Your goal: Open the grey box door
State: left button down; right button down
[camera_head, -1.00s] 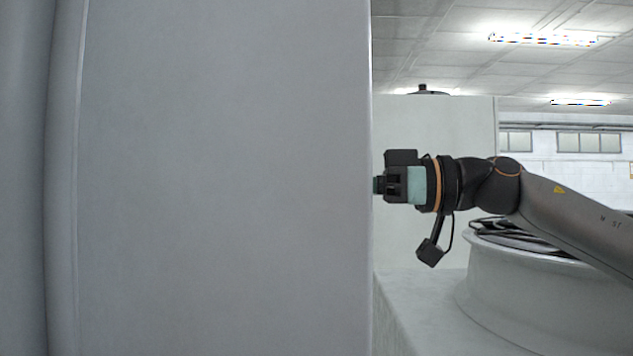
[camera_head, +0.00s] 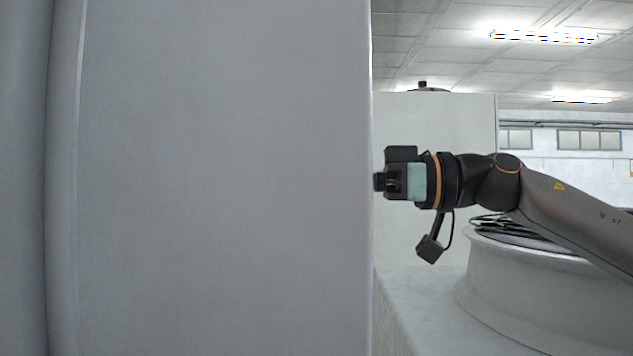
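A large flat grey panel (camera_head: 220,180), which looks like the grey box door, fills the left and middle of the head view. Its right edge is upright and straight. My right gripper (camera_head: 377,182) comes in from the right, level with the middle of that edge. Its fingertips are at or just behind the edge, so I cannot tell whether they touch the panel or whether they are open or shut. No handle shows. My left gripper is not in view.
A rounded grey vertical border (camera_head: 62,180) runs along the panel's left side. Right of the panel stand a pale box-like wall (camera_head: 450,125) and a round white drum-shaped body (camera_head: 530,290) with dark coiled material on top, below my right arm. A pale ledge (camera_head: 425,310) lies in front.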

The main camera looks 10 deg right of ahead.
dwell(0.8)
jog(key=w+d, duration=0.2)
jog(key=w, duration=0.4)
jog(key=shift+w+d, duration=0.4)
jog(key=c, duration=1.1)
grip_release()
jog(key=shift+d, duration=0.1)
jog(key=b+v, duration=0.1)
jog(key=v, duration=0.6)
jog(key=shift+d, duration=0.15)
